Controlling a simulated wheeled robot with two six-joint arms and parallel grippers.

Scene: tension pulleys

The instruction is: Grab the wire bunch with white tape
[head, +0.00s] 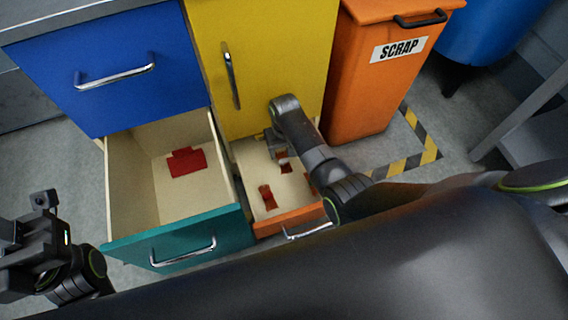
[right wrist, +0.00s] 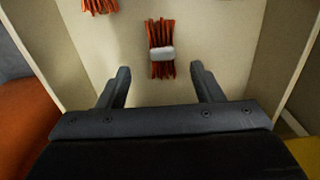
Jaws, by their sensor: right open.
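The wire bunch with white tape (right wrist: 161,54) is a bundle of orange-red wires with a white band around its middle. It lies on the drawer floor in the right wrist view, just ahead of and between my right gripper's fingertips (right wrist: 160,72). The fingers are apart and nothing is between them. In the head view my right gripper (head: 277,152) hangs over the back of the orange-fronted drawer (head: 290,220), with the bunch (head: 285,166) partly hidden beside it. My left gripper (head: 38,235) is at the lower left, away from the drawers; its jaw opening is unclear.
Another wire bunch (head: 268,197) lies nearer the drawer front, and one more (head: 310,182) is partly hidden by my arm. The drawer walls stand close around my right gripper. An open teal drawer (head: 180,245) holds a red piece (head: 187,162). An orange scrap bin (head: 375,90) stands right.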

